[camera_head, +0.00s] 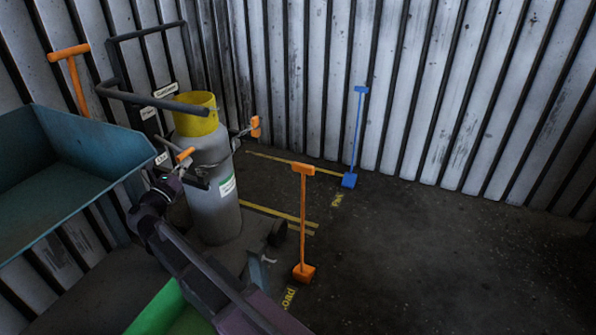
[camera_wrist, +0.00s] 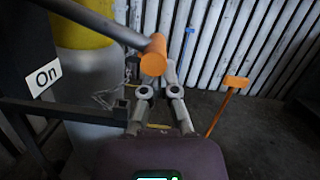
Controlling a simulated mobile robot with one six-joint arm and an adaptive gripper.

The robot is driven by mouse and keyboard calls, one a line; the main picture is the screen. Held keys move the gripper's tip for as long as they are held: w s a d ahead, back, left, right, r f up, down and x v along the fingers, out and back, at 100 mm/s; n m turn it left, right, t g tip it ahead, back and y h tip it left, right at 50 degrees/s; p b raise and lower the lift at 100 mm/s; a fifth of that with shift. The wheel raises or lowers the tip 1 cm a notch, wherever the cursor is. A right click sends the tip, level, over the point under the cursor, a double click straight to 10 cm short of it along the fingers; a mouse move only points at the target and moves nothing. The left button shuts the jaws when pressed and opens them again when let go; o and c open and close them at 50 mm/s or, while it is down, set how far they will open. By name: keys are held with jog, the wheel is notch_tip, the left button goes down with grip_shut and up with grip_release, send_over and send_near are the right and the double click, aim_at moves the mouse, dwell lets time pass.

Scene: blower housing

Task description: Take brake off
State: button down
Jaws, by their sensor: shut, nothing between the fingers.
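An orange-tipped grey lever (camera_head: 185,154) sticks out in front of the grey cylinder. In the wrist view its orange end (camera_wrist: 153,55) is close in front of my fingers, beside a white "On" label (camera_wrist: 42,77). I cannot tell which control is the brake. My gripper (camera_head: 181,168) is shut and empty, right at this orange end. In the wrist view my gripper (camera_wrist: 166,75) has its fingertips partly hidden behind the orange end, and I cannot tell whether they touch it. An orange T-handled floor lever (camera_head: 304,225) stands upright to the right.
A grey cylinder (camera_head: 212,205) with a yellow collar (camera_head: 197,113) stands behind my gripper. A dark tubular frame (camera_head: 150,98) carries labels. A teal tray (camera_head: 60,190) is at left, a green one (camera_head: 170,310) below. A blue lever (camera_head: 356,140) stands near the wall. Floor at right is clear.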

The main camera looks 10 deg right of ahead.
notch_tip(320, 180, down, 7)
jog(key=w+a+m+h+b, duration=0.1)
jog(key=a+m+b, duration=0.1)
jog(key=m+b, duration=0.35)
jog(key=s+a+f+n+b, duration=0.1)
jog(key=s+a+f+b, duration=0.15)
jog(key=s+a, duration=0.4)
jog(key=d+r+m+g+p, duration=0.2)
jog(key=d+m+g+p, duration=0.1)
jog(key=d+p, duration=0.4)
jog(key=d+r+m+g+y+p, duration=0.1)
jog(key=d+r+m+g+p, duration=0.3)
jog(key=d, duration=0.6)
jog(key=d+r+m+g+p, duration=0.1)
jog(key=d+m+g+p, duration=0.2)
jog(key=d+p, duration=0.45)
jog(key=s+d+r+m+g+y+p, duration=0.2)
jog(key=s+d+r+m+p, duration=0.1)
jog(key=d+p, duration=0.3)
jog(key=s+d+r+m+g+y+p, duration=0.2)
jog(key=s+d+r+m+g+p, duration=0.1)
jog(key=d+m+p, duration=0.3)
jog(key=shift+d+r+p, duration=0.5)
jog(key=shift+d+p, duration=0.25)
jog(key=shift+p, duration=0.5)
